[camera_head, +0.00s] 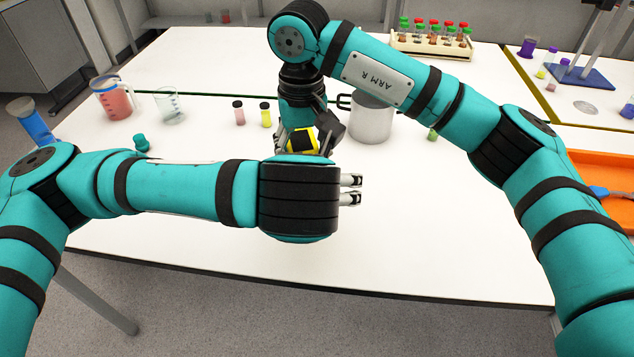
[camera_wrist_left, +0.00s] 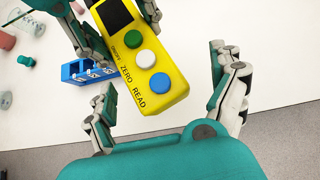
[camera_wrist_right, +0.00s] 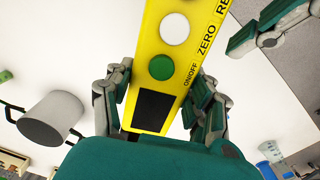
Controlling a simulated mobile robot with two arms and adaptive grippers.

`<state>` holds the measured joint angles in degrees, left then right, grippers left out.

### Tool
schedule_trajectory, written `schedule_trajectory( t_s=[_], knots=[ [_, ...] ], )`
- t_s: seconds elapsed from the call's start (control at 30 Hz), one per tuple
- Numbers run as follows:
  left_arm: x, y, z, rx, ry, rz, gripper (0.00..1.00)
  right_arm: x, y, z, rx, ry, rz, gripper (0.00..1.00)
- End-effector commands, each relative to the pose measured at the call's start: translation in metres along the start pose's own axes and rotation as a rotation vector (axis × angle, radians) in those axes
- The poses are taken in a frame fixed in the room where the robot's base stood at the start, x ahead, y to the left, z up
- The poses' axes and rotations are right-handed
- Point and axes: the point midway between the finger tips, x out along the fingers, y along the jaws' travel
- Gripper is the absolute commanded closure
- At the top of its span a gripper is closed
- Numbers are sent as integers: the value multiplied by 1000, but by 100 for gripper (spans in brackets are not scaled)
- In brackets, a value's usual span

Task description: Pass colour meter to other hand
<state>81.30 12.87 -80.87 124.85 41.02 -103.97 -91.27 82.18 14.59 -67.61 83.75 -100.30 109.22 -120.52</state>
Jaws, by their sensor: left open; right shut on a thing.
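The yellow colour meter (camera_head: 303,141) has a dark screen and green, white and blue buttons. My right gripper (camera_wrist_right: 155,90) is shut on its screen end, and the meter is held up above the table. In the left wrist view the button end of the meter (camera_wrist_left: 150,78) reaches toward the space between the fingers of my left gripper (camera_wrist_left: 162,80). My left gripper is open, with clear gaps to the meter on both sides. In the head view my left gripper (camera_head: 352,189) shows side-on, just in front of the meter. My left wrist and the right gripper hide part of the meter.
A grey metal pot (camera_head: 371,120) stands just right of the meter. Two small vials (camera_head: 265,114), a beaker (camera_head: 169,104) and a red-filled jug (camera_head: 113,100) stand left. A blue holder (camera_wrist_left: 85,71) lies beneath. The front table is clear.

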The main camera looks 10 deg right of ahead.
Motion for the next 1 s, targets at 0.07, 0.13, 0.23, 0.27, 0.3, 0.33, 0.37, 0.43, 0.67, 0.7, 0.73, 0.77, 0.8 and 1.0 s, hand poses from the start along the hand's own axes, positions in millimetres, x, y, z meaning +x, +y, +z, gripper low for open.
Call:
schedule_trajectory(
  t_s=[0.07,0.13,0.23,0.27,0.3,0.33,0.37,0.43,0.67,0.7,0.73,0.77,0.8,1.0],
  knots=[
    [0,0,0,0,0,0,6,-1,0,0,0,1,-1,93],
    [0,0,0,0,0,0,7,-1,0,0,0,1,-1,93],
    [0,0,0,0,0,0,20,-1,0,0,0,1,-1,93],
    [0,0,0,0,0,0,24,-1,0,0,0,1,-1,93],
    [0,0,0,0,0,0,30,-1,0,0,0,1,-1,93],
    [0,0,0,0,0,0,34,-1,0,0,0,1,-1,93],
    [0,0,0,0,0,0,38,-1,0,0,0,1,-1,93],
    [-1,0,0,0,0,-1,47,-1,0,0,0,2,-2,93],
    [-1,-2,0,2,0,-7,77,-1,-2,0,-2,3,-6,93],
    [-1,-2,0,2,0,-8,82,-1,-2,0,-2,3,-6,93],
    [-2,-3,1,1,-3,-10,82,-1,-3,0,-2,4,-7,43],
    [-2,-3,1,2,-3,-10,82,-2,-3,0,-2,4,-7,39],
    [-2,-3,1,2,-3,-10,83,-2,-3,0,-3,4,-7,34],
    [-2,-3,0,3,-2,-9,94,-1,-2,0,-3,3,-5,18]
  ],
)
